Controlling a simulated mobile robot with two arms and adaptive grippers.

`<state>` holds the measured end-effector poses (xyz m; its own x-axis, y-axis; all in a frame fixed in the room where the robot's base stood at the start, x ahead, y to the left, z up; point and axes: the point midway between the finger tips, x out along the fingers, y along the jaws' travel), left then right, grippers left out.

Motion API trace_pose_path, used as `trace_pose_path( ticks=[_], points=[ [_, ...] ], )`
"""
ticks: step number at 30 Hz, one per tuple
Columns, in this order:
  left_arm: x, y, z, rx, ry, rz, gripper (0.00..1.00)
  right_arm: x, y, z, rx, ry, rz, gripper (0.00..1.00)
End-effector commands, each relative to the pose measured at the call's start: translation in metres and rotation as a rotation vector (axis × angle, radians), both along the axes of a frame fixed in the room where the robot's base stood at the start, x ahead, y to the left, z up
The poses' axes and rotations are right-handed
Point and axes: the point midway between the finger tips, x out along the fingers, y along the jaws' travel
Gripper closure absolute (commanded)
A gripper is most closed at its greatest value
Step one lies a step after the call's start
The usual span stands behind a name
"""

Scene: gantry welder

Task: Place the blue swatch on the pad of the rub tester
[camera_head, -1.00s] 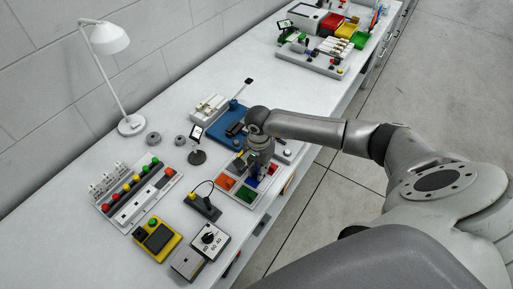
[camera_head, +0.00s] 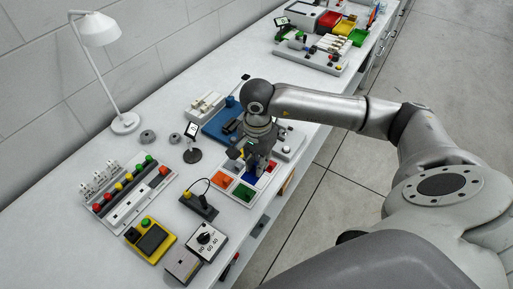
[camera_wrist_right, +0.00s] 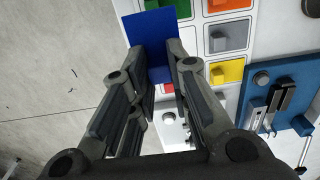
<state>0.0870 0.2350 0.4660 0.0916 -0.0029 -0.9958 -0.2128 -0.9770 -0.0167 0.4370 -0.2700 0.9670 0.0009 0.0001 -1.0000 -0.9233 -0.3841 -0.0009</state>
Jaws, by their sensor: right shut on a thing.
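My right gripper (camera_head: 262,172) is over the front part of the swatch tray. It is shut on the blue swatch (camera_wrist_right: 150,38), a flat dark blue sheet. In the right wrist view the swatch sticks out past the two fingertips (camera_wrist_right: 173,55) and overlaps the bench edge and tray border. In the head view a blue patch (camera_head: 250,179) shows beside the fingers. A blue-based device (camera_head: 216,131) with a black part on top stands behind the gripper; it also shows in the right wrist view (camera_wrist_right: 300,122) with metal rods. I cannot make out a pad clearly. My left gripper is not in view.
The white tray (camera_head: 232,203) has coloured cells, including orange (camera_head: 224,187) and green (camera_head: 243,192). A small black stand (camera_head: 192,155) and a black device with a cable (camera_head: 200,206) are to the left. A white unit (camera_head: 291,143) lies right of the wrist.

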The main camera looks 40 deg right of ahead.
Motion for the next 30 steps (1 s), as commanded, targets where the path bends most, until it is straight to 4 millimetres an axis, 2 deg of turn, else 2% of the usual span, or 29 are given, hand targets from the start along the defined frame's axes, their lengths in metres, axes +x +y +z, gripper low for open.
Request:
trace_pose_path(
  ticks=[1,6,15,24,30],
  points=[
    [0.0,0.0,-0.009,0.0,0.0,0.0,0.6,-0.01,0.006,0.002,0.0,-0.002,0.006,0.97],
    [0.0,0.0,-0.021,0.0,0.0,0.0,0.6,-0.039,0.024,0.017,0.0,-0.002,0.004,0.97],
    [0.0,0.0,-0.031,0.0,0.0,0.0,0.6,-0.071,0.044,0.036,0.0,0.0,0.001,0.97],
    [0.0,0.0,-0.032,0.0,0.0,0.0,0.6,-0.076,0.048,0.041,0.0,-0.001,0.02,0.97],
    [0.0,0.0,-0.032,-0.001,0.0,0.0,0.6,-0.072,0.055,0.044,0.004,-0.002,0.229,0.97]
  ],
)
